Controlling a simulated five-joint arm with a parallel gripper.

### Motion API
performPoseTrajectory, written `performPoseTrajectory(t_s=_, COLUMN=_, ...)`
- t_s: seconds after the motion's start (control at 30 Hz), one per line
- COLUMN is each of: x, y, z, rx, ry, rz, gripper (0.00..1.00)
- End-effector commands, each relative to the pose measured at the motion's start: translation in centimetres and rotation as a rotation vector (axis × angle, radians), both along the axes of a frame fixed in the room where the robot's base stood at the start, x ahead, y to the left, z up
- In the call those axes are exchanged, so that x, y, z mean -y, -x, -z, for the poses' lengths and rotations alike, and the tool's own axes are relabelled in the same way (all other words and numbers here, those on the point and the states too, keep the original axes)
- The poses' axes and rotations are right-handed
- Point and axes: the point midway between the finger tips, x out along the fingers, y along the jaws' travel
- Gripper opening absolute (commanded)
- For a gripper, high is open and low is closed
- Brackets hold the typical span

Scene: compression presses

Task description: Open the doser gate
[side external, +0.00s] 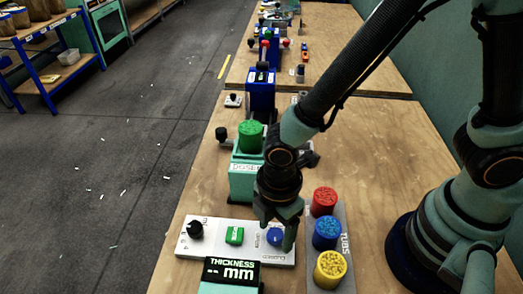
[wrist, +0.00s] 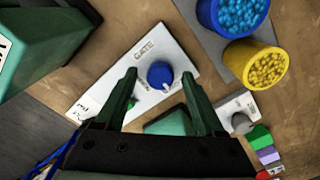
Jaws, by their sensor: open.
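The blue gate knob (side external: 275,236) sits at the right end of a white control panel (side external: 212,252) in front of the teal doser box (side external: 243,186). It also shows in the wrist view (wrist: 160,75), beside the word GATE; the smaller labels are too small to read surely. My gripper (side external: 278,232) is over the knob, pointing down. In the wrist view my gripper (wrist: 160,78) is open, with one finger on each side of the knob and a gap to each. Height above the panel is hard to tell. The knob's pointer direction is unclear.
A black knob (side external: 195,230) and a green button (side external: 234,235) share the panel. A rack with red (side external: 324,201), blue (side external: 327,232) and yellow (side external: 331,268) tubs stands close to the right. A THICKNESS display (side external: 231,272) is in front.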

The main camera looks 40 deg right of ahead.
Motion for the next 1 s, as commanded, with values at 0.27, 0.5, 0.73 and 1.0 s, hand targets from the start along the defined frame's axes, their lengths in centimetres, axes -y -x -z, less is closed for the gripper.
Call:
performPoseTrajectory(t_s=0.27, x=0.00, y=0.00, z=-0.04, rx=0.000, ry=0.000, rz=0.000, gripper=0.00)
performPoseTrajectory(t_s=0.5, x=0.00, y=0.00, z=-0.05, rx=0.000, ry=0.000, rz=0.013, gripper=0.00)
performPoseTrajectory(t_s=0.73, x=0.00, y=0.00, z=-0.06, rx=0.000, ry=0.000, rz=0.100, gripper=0.00)
performPoseTrajectory(t_s=1.0, x=0.00, y=0.00, z=-0.08, rx=0.000, ry=0.000, rz=0.317, gripper=0.00)
